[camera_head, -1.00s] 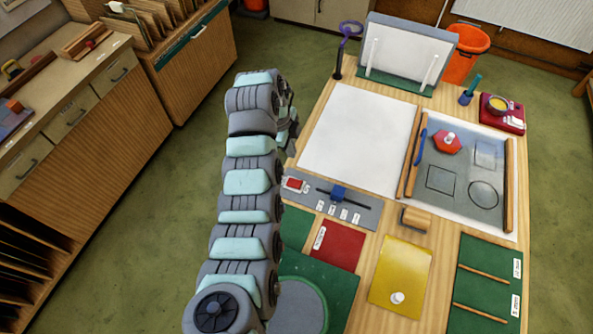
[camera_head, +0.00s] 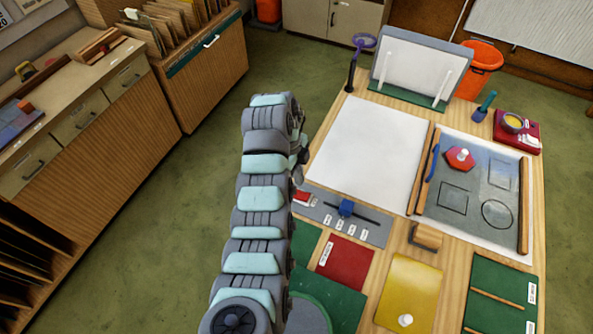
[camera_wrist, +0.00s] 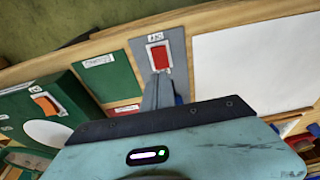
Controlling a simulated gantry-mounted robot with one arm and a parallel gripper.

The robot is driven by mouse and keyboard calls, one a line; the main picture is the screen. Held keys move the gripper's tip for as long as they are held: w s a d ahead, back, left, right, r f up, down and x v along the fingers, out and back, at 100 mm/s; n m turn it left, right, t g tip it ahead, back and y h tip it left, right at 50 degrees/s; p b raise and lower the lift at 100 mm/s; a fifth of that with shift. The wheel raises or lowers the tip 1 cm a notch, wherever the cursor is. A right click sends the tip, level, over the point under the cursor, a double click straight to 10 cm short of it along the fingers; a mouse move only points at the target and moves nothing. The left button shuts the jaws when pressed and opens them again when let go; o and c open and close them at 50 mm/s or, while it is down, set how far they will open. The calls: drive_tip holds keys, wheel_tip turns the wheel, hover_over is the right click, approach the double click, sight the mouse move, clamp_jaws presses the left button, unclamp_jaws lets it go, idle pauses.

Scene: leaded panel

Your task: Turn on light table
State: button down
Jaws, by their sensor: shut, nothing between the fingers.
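A red rocker switch (camera_wrist: 158,57) in a white frame sits on a grey control strip (camera_wrist: 142,47) in the wrist view. It also shows in the head view at the strip's left end, partly hidden by my arm. My gripper (camera_wrist: 160,80) is shut and empty, its fingers pointing at the strip just below the red switch; I cannot tell whether they touch it. In the head view my gripper is largely hidden by the arm. A blank white panel (camera_head: 370,150), seemingly the light table's surface, lies beside the strip; I cannot tell whether it is lit.
The strip also has a blue slider (camera_head: 346,207) with small labels. An orange switch (camera_wrist: 46,104) is on a green box at left in the wrist view. Red (camera_head: 345,262) and yellow (camera_head: 408,290) sheets lie in front. A framed tray (camera_head: 470,222) stands right.

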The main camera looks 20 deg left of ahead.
sight(303, 196)
drive_tip(key=f, duration=0.2)
drive_tip(key=d+f, duration=0.1)
drive_tip(key=f, duration=0.2)
drive_tip(key=f+p, duration=0.1)
drive_tip(key=f, duration=0.1)
drive_tip(key=shift+d+f, duration=0.25)
drive_tip(key=shift+f, duration=0.05)
drive_tip(key=shift+a, duration=0.15)
